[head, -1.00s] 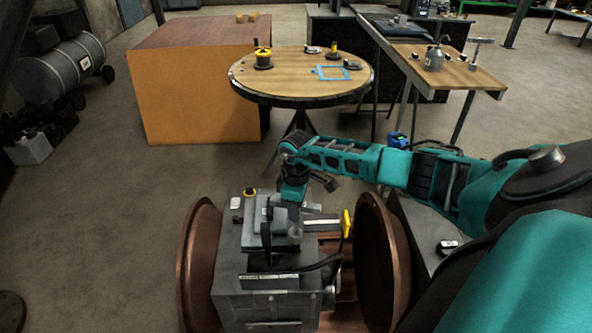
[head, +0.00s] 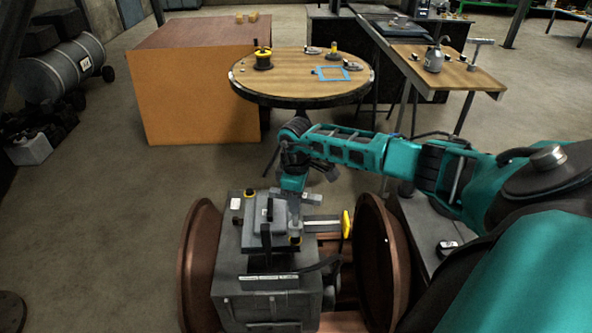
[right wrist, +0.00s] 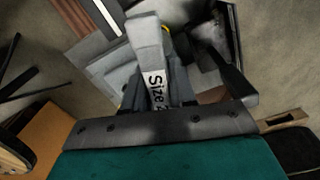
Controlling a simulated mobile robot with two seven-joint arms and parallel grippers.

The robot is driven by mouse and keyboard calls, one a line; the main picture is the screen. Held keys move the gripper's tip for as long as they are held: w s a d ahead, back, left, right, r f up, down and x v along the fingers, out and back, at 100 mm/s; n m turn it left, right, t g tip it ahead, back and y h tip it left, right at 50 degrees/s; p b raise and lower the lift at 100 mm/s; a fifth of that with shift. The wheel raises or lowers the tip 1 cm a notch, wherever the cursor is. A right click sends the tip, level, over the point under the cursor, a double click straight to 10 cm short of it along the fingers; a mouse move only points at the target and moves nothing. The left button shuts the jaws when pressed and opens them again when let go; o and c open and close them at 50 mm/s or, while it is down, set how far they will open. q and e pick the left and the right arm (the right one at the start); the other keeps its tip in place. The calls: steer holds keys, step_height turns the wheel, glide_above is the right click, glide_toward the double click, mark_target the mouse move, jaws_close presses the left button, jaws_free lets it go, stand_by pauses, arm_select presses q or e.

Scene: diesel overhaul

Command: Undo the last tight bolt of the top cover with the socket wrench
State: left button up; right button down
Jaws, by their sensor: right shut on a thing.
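My right gripper (head: 292,187) is above the right side of the grey top cover (head: 260,226) in the head view. It is shut on the grey socket wrench (right wrist: 147,45), whose label "Size" and a partly hidden number show in the right wrist view. My left gripper is out of view.
A black handle (head: 270,210) stands up from the cover. A bar with a yellow end (head: 346,224) sticks out right of the engine block (head: 240,297). Copper-coloured wheels (head: 203,262) flank it.

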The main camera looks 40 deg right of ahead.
steer(key=shift+r, duration=3.1)
steer(key=s+a, duration=0.4)
steer(key=s, duration=0.1)
steer(key=shift+s+a, duration=0.15)
steer(key=shift+a, duration=0.2)
